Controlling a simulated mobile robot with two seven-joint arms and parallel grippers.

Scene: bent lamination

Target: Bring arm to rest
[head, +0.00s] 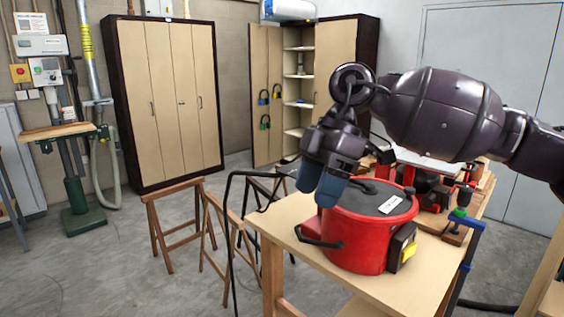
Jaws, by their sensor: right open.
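My right arm (445,112) comes in from the right, bent, with its dark purple links above the workbench. My right gripper (320,187) points down with its blue-grey fingers apart and nothing seen between them. It is in front of the left edge of a red round machine (355,240) with a dark lid (370,203); I cannot tell whether it touches it. Part of the lid's left side is hidden behind the fingers. My left gripper is not in view.
The red machine stands on a wooden workbench (292,218). A blue clamp (466,222) and red-black tools (430,187) are to its right. Wooden trestles (180,188), a drill stand (75,190) and tall cabinets (170,100) stand beyond. The grey floor at front left is clear.

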